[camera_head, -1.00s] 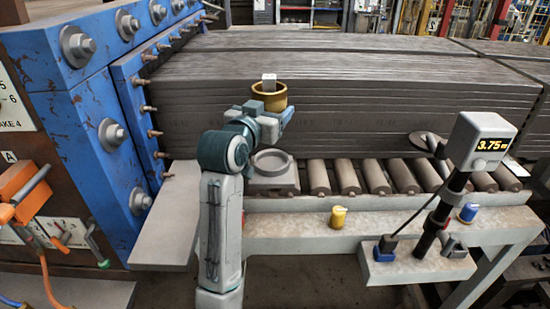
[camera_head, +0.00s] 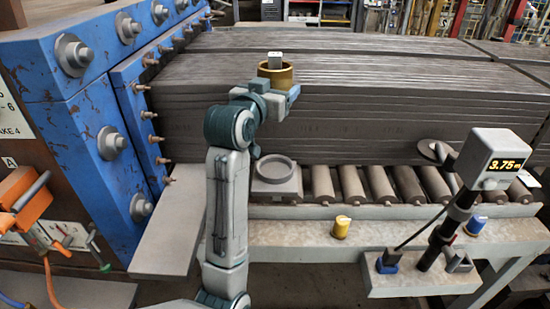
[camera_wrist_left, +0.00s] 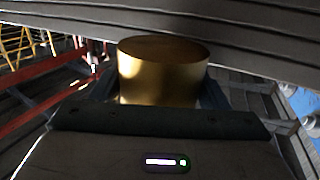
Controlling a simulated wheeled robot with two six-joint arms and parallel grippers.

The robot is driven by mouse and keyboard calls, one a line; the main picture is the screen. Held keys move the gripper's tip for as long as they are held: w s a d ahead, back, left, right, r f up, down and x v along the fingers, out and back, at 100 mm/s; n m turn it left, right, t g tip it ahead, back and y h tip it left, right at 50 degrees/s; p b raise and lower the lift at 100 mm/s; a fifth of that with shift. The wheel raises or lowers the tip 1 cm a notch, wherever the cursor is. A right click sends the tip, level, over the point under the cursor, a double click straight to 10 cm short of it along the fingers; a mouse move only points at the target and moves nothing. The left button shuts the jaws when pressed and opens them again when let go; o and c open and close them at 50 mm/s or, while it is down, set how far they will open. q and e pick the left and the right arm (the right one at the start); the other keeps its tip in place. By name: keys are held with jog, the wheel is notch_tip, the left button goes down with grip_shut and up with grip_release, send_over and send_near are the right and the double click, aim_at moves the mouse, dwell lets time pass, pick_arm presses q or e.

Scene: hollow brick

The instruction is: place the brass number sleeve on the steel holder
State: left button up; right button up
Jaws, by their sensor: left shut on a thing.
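The brass number sleeve (camera_head: 276,78) is a gold ring with a pale block showing at its top. My left gripper (camera_head: 283,98) is shut on it and holds it up in front of the stacked dark slabs. In the left wrist view the sleeve (camera_wrist_left: 163,72) sits upright between the fingers, its lower part hidden by the gripper body. The steel holder (camera_head: 276,172) is a grey block with a round raised ring, at the left end of the rollers. The sleeve is well above the holder and apart from it. My right gripper is not in view.
A row of steel rollers (camera_head: 352,185) runs right from the holder. A yellow knob (camera_head: 341,227) and a blue knob (camera_head: 476,225) stand on the front ledge. A display on a post (camera_head: 493,158) is at the right. A blue bolted frame (camera_head: 75,110) stands left.

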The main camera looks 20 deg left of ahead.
pick_arm(q)
jog(key=p, duration=0.3)
send_over(275, 172)
notch_tip(275, 172, down, 15)
jog(key=shift+r, duration=0.15)
notch_tip(275, 172, down, 5)
jog(key=shift+p, duration=0.65)
jog(key=shift+f, duration=0.2)
jog(key=o, duration=1.2)
jog(key=shift+c, duration=0.2)
jog(key=shift+o, duration=0.7)
jog(key=shift+r, duration=0.1)
